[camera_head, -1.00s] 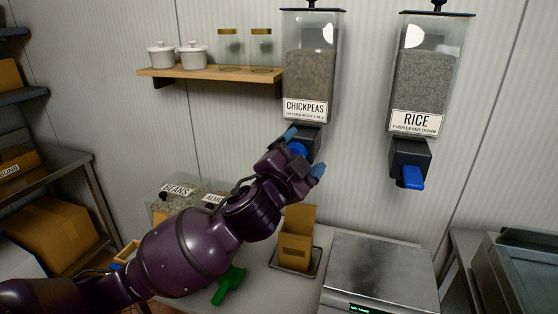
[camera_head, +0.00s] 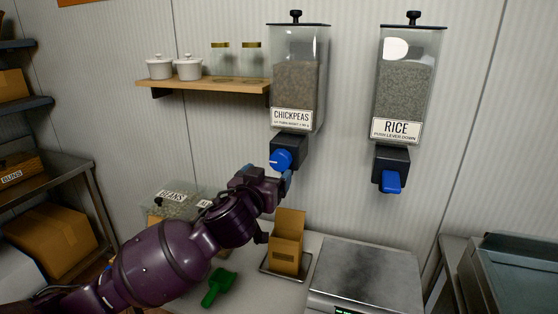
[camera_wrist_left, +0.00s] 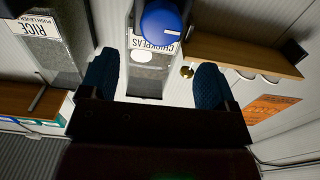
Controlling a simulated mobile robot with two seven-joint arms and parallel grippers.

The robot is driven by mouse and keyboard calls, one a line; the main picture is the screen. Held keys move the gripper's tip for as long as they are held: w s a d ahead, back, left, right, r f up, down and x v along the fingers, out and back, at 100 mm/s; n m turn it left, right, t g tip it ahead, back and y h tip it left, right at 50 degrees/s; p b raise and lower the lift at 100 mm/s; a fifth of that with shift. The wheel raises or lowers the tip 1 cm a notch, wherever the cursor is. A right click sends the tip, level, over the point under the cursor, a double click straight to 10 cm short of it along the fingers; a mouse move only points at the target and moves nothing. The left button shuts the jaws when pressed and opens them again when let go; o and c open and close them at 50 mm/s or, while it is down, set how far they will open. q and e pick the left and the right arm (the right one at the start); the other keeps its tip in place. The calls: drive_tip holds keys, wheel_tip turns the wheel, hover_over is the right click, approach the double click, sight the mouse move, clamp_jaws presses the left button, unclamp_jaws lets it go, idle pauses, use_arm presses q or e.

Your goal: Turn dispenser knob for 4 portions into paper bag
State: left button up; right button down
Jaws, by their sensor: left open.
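The chickpeas dispenser (camera_head: 297,85) hangs on the wall, with a blue round knob (camera_head: 282,159) on its dark outlet. The knob bears a pale line and also shows in the left wrist view (camera_wrist_left: 162,22). My left gripper (camera_head: 268,176) is open and empty, just below and in front of the knob, apart from it. In the left wrist view the knob lies beyond and between its two blue fingertips (camera_wrist_left: 157,66). The open brown paper bag (camera_head: 288,242) stands upright on a small tray (camera_head: 268,268) below the outlet. Its contents are hidden. My right gripper is not in view.
The rice dispenser (camera_head: 403,95) with a blue lever (camera_head: 391,181) hangs to the right. A metal scale (camera_head: 365,275) stands right of the bag. A green scoop (camera_head: 217,287) lies at the left. A wooden shelf (camera_head: 210,84) holds pots and jars.

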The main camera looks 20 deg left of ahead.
sight(279, 161)
use_arm(q)
drive_tip(key=w, duration=0.7)
drive_tip(key=shift+w+d, duration=0.1)
drive_tip(key=shift+w, duration=0.65)
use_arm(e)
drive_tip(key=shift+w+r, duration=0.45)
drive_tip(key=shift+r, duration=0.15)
use_arm(q)
drive_tip(key=shift+c, duration=0.4)
